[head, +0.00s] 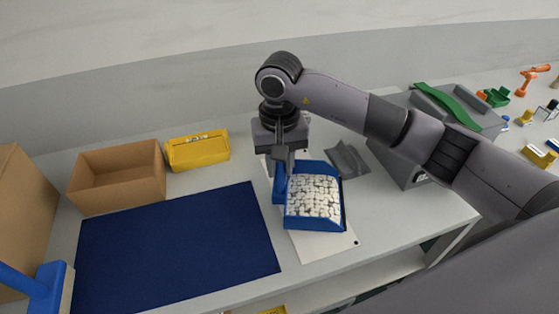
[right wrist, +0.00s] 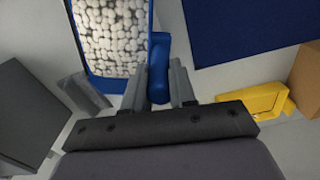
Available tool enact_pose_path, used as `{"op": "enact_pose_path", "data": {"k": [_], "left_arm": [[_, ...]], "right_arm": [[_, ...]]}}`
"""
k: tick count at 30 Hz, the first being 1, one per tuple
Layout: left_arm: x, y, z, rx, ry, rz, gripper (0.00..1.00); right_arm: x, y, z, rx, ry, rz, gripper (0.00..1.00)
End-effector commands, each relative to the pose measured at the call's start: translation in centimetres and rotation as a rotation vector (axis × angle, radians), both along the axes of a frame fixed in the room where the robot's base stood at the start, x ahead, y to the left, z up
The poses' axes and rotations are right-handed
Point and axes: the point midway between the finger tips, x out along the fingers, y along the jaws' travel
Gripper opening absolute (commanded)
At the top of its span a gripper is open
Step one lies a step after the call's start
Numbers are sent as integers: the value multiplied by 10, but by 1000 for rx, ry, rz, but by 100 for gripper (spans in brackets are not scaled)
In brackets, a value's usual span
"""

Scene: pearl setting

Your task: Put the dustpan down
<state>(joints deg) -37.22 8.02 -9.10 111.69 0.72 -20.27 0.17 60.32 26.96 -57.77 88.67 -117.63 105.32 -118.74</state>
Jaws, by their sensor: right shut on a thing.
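The blue dustpan (head: 312,223), full of white pebble-like pieces (head: 313,196), is at the middle of the table over a white sheet (head: 322,246). I cannot tell whether it touches the sheet. My right gripper (head: 281,165) points down at its back left corner and is shut on its blue handle. In the right wrist view the handle (right wrist: 159,66) stands between the two fingers (right wrist: 160,88), and the dustpan (right wrist: 106,84) extends to the upper left. My left gripper is not in view.
A dark blue mat (head: 180,245) lies left of the dustpan. An open cardboard box (head: 115,177) and a yellow bin (head: 198,151) stand behind it. A grey scoop-like piece (head: 347,159) and a grey box (head: 398,165) are close behind and right. A blue-headed tool (head: 48,287) shows lower left.

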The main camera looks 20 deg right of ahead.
Motion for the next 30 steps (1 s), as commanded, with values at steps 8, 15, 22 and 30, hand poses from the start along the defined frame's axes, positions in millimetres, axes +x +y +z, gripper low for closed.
{"op": "enact_pose_path", "data": {"k": [8,15,22,30], "left_arm": [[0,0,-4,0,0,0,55],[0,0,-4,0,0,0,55],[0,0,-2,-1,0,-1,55],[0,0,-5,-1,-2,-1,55]], "right_arm": [[0,0,-2,0,-2,0,0],[0,0,-2,0,-1,0,51],[0,0,-1,0,0,0,51],[1,0,32,2,-7,2,51]]}}
